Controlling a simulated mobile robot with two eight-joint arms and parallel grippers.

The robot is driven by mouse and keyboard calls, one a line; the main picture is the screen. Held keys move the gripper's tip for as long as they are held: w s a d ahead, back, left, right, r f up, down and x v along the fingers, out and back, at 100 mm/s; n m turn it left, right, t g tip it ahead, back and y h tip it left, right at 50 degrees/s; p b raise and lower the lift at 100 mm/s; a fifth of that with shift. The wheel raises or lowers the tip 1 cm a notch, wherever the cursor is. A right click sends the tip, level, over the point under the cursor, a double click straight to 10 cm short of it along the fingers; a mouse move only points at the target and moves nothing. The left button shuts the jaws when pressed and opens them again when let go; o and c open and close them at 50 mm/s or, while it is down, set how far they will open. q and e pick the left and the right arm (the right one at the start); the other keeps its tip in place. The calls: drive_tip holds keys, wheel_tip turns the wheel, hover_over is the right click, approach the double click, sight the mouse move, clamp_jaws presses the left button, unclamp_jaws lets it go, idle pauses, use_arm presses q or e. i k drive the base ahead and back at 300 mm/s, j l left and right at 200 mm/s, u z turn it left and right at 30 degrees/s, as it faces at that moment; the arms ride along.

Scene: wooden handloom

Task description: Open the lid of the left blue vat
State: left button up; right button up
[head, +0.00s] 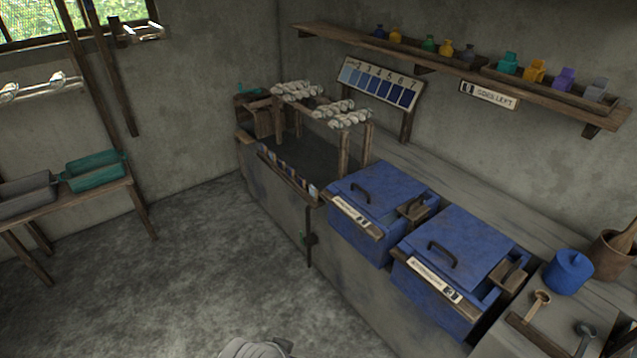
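The left blue vat (345,236) is set into the long grey counter, in the middle of the head view. Its blue lid (385,187) lies flat and closed on top, with a dark curved handle (362,193) near its left side. A pale label sits on a wooden strip (356,217) along the vat's front, and a small wooden block (413,208) is at its right end. The inside of the vat is hidden. Neither of my grippers can be made out in the head view.
A similar right blue vat (430,300) with a closed lid (465,243) stands close beside it. A blue pot (568,272) and wooden tools are farther right. A wooden rack with white skeins (350,118) stands left of the vats. The floor (215,265) in front is clear.

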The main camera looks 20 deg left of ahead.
sight(380, 188)
drive_tip(key=u, duration=0.3)
drive_tip(key=i+j+z, duration=0.1)
drive_tip(key=z, duration=0.5)
drive_tip(key=i+j+z, duration=0.2)
drive_tip(key=j, duration=0.15)
drive_tip(key=j+z, duration=0.15)
drive_tip(key=j, duration=0.2)
drive_tip(key=i+j+z, duration=0.2)
drive_tip(key=j, duration=0.15)
drive_tip(key=i+j, duration=0.1)
drive_tip(key=j, duration=0.5)
drive_tip(key=i+j+z, duration=0.1)
drive_tip(key=j, duration=0.55)
drive_tip(key=i+j, duration=0.15)
drive_tip(key=j, duration=0.45)
drive_tip(key=i+j+z, duration=0.1)
drive_tip(key=j, duration=0.55)
